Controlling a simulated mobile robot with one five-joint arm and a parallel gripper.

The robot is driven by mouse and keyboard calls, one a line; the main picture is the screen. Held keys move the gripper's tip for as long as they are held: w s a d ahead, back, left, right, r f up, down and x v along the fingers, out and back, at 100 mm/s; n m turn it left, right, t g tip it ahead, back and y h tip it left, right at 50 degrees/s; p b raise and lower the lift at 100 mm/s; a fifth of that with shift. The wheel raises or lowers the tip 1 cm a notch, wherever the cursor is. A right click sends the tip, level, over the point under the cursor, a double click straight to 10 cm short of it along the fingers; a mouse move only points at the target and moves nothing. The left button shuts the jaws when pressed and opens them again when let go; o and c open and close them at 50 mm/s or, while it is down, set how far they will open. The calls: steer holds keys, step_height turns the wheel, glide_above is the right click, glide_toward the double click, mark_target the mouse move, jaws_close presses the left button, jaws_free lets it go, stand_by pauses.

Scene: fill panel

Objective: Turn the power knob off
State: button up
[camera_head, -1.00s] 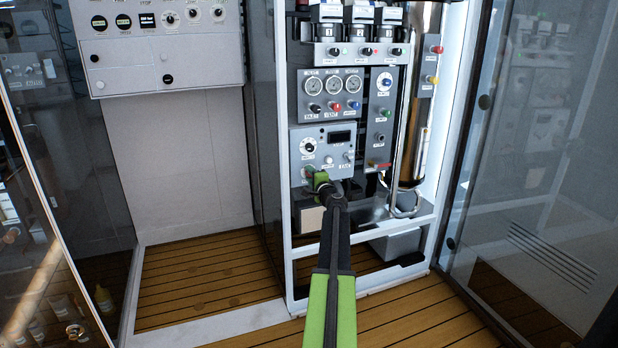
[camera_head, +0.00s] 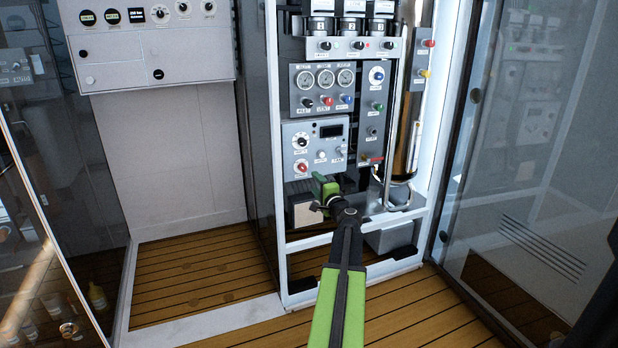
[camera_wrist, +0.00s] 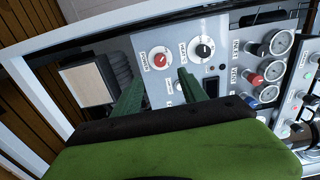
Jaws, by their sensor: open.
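The grey control box (camera_head: 330,160) in the rack bears a red knob (camera_head: 301,168) at lower left and a black knob (camera_head: 300,141) on a white dial above it. The red knob also shows in the wrist view (camera_wrist: 161,61), with the black knob (camera_wrist: 203,50) to its right.
Gauges (camera_head: 326,78) with several small knobs sit above the box. A metal tube (camera_head: 388,185) and a lower tray (camera_head: 400,213) stand to the right. Glass doors flank the rack.

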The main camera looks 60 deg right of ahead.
steer(key=v, duration=0.4)
stand_by(0.3)
